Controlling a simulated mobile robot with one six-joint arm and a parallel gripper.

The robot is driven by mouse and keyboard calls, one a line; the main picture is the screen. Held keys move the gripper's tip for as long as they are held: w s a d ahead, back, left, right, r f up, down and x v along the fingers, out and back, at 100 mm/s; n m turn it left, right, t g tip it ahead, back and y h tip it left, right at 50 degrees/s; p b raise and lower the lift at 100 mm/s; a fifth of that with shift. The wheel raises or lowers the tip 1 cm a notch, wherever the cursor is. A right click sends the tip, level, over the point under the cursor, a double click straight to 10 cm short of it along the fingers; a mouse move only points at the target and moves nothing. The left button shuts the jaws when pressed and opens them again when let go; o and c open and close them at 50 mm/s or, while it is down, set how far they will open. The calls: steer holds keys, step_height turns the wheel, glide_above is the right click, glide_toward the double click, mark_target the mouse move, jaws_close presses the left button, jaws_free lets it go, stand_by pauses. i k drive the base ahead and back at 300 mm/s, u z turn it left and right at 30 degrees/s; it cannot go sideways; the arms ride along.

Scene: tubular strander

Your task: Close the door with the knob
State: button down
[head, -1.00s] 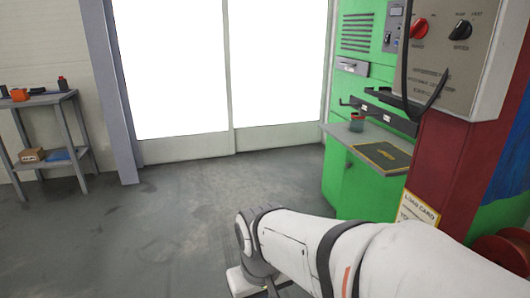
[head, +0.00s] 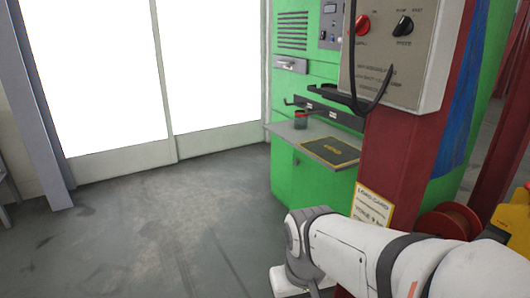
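The green cabinet (head: 310,190) stands right of centre in the head view. A small dark spot that may be a knob (head: 296,161) shows on its lower front, below the grey shelf. I cannot tell whether that front is a door or whether it stands open. My white arm reaches in from the lower right, in front of the cabinet's lower right part. Its wrist is at the bottom edge, and my gripper is below the picture, so its fingers are hidden.
A grey control box (head: 395,60) with red and black switches is on a dark red column (head: 400,155). A red-lidded jar (head: 300,120) stands on the shelf (head: 283,130). A red spool (head: 450,220) is at the right. Grey floor (head: 170,235) is clear at left.

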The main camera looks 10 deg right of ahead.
mark_target(312, 184)
steer(key=z, duration=0.05)
steer(key=i, duration=1)
steer(key=z, duration=0.05)
